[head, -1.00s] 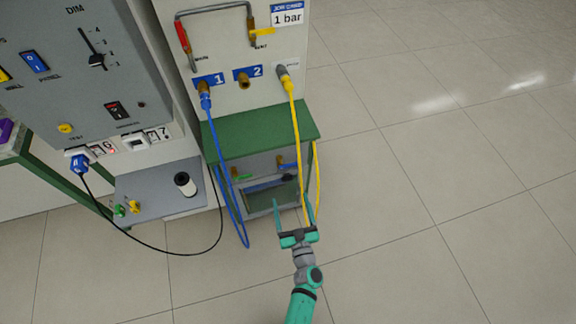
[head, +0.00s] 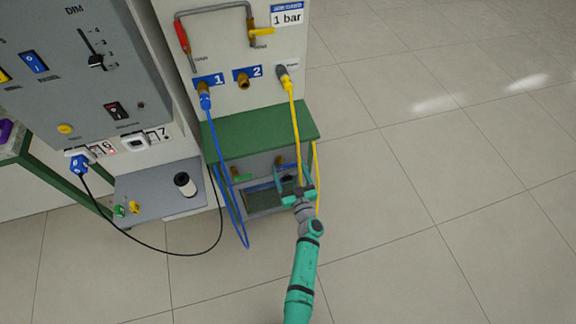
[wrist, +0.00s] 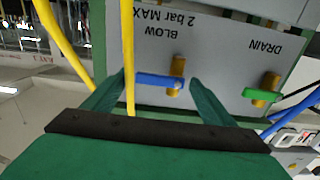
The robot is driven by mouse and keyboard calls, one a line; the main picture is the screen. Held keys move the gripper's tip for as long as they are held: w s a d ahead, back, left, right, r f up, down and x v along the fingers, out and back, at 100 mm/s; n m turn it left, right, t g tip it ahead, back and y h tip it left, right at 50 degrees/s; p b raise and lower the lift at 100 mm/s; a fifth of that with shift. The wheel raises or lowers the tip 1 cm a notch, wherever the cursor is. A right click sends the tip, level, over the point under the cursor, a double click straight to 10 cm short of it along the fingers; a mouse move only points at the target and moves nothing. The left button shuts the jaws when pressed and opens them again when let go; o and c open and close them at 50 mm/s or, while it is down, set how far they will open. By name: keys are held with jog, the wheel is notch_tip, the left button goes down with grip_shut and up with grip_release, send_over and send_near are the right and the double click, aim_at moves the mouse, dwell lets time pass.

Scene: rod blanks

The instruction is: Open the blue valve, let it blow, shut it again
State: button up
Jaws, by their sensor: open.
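In the wrist view, the blue valve (wrist: 158,81) has a blue lever lying crosswise on an upright brass body (wrist: 178,68). The panel above it reads BLOW, 2 bar MAX, upside down in this view. My gripper (wrist: 157,77) is open, one finger off each end of the blue lever, with nothing between them held. I cannot tell whether a finger touches the lever. In the head view, my gripper (head: 293,178) is at the front of the low green-topped unit and largely hides the blue valve.
A green DRAIN lever (wrist: 262,95) is right of the blue one in the wrist view. The yellow hose (wrist: 128,50) runs close by my left finger there. A blue hose (head: 226,170) hangs left of the unit (head: 258,122). Open floor (head: 420,180) lies to the right.

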jog(key=shift+x, duration=0.95)
jog(key=c, duration=1.1)
jog(key=shift+o, duration=0.2)
